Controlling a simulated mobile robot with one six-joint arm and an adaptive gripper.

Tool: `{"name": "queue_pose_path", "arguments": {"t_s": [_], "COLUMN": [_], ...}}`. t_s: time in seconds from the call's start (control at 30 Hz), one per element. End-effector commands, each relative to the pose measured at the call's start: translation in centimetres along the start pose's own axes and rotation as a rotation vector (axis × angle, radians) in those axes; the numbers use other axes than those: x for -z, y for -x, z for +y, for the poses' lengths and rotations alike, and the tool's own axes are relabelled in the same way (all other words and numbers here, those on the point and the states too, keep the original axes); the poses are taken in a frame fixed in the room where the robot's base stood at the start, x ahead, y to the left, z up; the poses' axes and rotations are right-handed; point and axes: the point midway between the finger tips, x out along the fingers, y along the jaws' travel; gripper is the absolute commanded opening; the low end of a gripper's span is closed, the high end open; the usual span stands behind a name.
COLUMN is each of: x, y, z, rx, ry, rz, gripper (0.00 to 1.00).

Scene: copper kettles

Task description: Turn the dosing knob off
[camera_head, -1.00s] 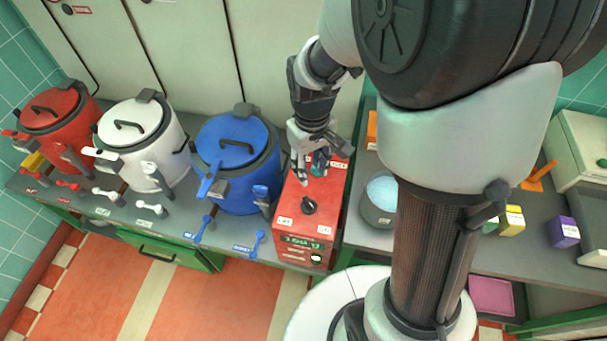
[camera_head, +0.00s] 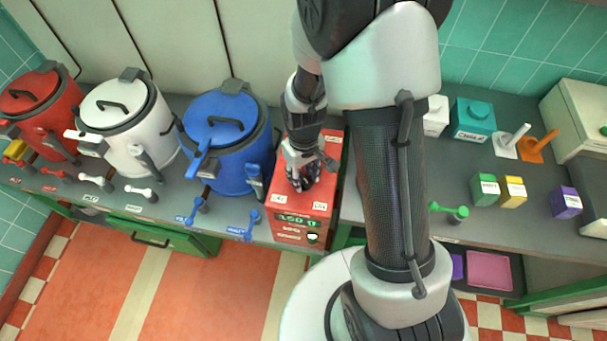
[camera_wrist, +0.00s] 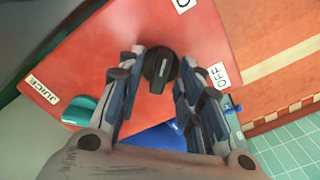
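The dosing knob (camera_wrist: 158,68) is black and round with a raised bar, on the top of a red box (camera_head: 320,208). In the wrist view it sits between my fingertips, with little gap on either side. My gripper (camera_head: 303,185) points down over the box top and hides the knob in the head view. The fingers are apart, astride the knob; firm contact cannot be made out. An OFF label (camera_wrist: 217,75) lies to the right of the knob in the wrist view. A green display (camera_head: 297,222) is on the box front.
A blue kettle (camera_head: 230,140) stands close left of the box. White (camera_head: 125,125) and red (camera_head: 45,115) kettles stand farther left. Small boxes and holders are on the right counter.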

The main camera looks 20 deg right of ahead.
Motion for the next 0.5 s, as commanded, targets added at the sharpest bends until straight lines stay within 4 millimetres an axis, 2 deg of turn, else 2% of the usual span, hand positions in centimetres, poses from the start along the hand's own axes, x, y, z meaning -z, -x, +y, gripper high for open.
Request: {"name": "queue_pose_path", "arguments": {"t_s": [0.17, 0.5], "x": [0.00, 0.00], "y": [0.03, 0.04], "z": [0.00, 0.00], "rx": [0.000, 0.000], "ry": [0.000, 0.000], "rz": [0.000, 0.000], "gripper": [0.33, 0.11]}}
